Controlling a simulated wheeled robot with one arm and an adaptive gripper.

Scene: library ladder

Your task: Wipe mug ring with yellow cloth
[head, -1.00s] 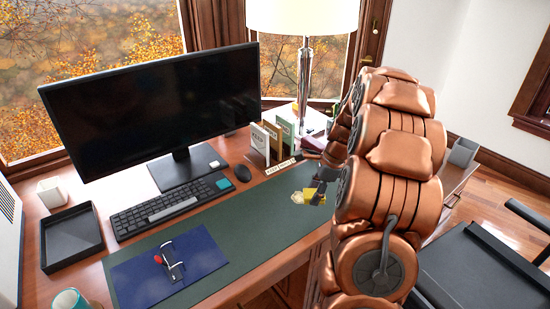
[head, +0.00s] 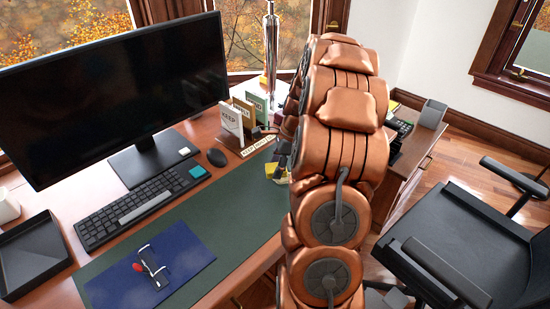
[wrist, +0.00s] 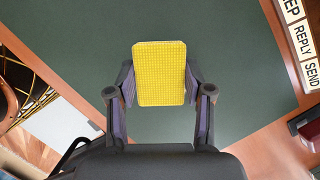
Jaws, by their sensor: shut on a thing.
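The yellow cloth (wrist: 159,72) is a flat, textured rectangle in the wrist view, held between the two fingers of my gripper (wrist: 159,83), which is shut on it. It is over the dark green desk mat (wrist: 85,50); I cannot tell whether it touches the mat. In the head view the cloth (head: 281,179) shows as a small yellow patch near the mat's far right end, with my gripper (head: 279,168) above it, partly hidden by my arm. I see no mug ring in either view; the cloth and arm cover part of the mat.
Upright sorters stand behind a KEEP/REPLY/SEND strip (head: 257,147). A black chair (head: 465,220) stands at right. The mat between folder and cloth is clear.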

